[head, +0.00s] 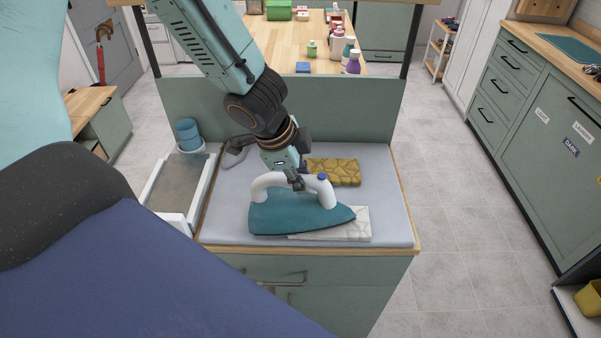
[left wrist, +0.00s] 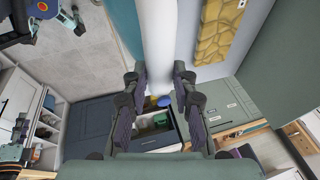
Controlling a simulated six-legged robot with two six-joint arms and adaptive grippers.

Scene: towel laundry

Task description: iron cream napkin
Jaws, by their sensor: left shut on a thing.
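The iron (head: 290,212) has a teal body and a white handle. It sits flat on the grey board (head: 385,228), partly over a cream napkin (head: 350,225) with a pale veined pattern. The napkin shows only at the right of the iron and below its front; the rest is hidden under it. My left gripper (head: 297,182) comes down from above and is shut on the iron's white handle. In the left wrist view the white handle (left wrist: 158,40) runs between the two fingers (left wrist: 158,85).
A folded mustard cloth (head: 335,172) lies on the board behind the iron. A grey tray (head: 172,190) and blue cup (head: 187,134) stand to the left. A green panel (head: 340,108) rises at the back. The board's right side is clear.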

